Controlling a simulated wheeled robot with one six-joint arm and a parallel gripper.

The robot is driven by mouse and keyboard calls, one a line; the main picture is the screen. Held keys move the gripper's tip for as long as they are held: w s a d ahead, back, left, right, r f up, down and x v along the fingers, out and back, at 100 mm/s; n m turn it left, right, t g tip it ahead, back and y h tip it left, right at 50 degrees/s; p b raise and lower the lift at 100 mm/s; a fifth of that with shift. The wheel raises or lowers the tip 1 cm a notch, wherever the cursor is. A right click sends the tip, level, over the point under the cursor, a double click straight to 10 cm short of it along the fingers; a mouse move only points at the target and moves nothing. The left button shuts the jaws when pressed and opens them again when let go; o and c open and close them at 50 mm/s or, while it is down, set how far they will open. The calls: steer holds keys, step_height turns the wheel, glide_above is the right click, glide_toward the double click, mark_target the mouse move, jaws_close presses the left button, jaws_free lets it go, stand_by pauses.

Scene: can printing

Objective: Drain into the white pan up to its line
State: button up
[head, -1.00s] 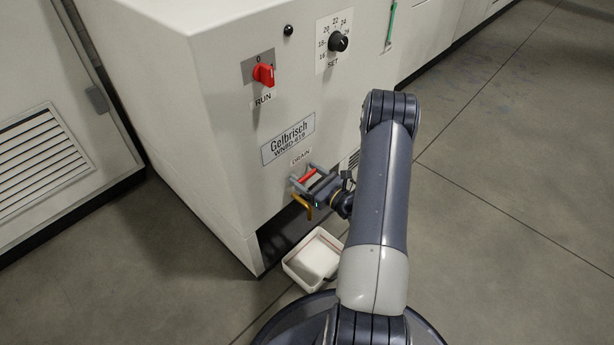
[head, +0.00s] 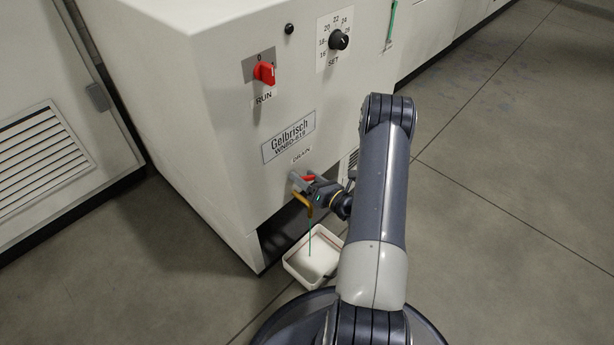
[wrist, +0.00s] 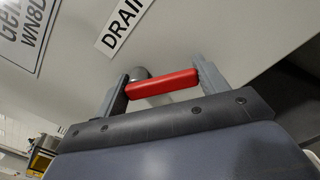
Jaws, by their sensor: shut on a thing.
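The white pan (head: 303,281) stands on the floor under the drain, partly hidden by my arm. A thin green stream (head: 310,238) falls from the brass drain spout (head: 304,203) into the pan. I cannot make out the pan's line or a liquid level. The red drain handle (head: 309,178) sits between the fingers of my gripper (head: 302,180) below the DRAIN label. In the wrist view the red handle (wrist: 162,84) spans from one finger to the other, and my gripper (wrist: 162,82) is shut on it.
The white machine (head: 215,130) fills the left and middle. Its red RUN switch (head: 264,73) and black SET dial (head: 339,40) are above the drain. A dark gap (head: 285,232) lies under the machine. The floor at right is clear.

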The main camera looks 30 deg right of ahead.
steer(key=shift+f+m, duration=0.15)
steer(key=shift+m, duration=0.35)
steer(key=o, duration=1)
steer(key=shift+c, duration=0.2)
steer(key=p+v, duration=0.2)
steer(key=v, duration=0.9)
steer(key=shift+p, duration=0.3)
steer(key=shift+a, duration=0.1)
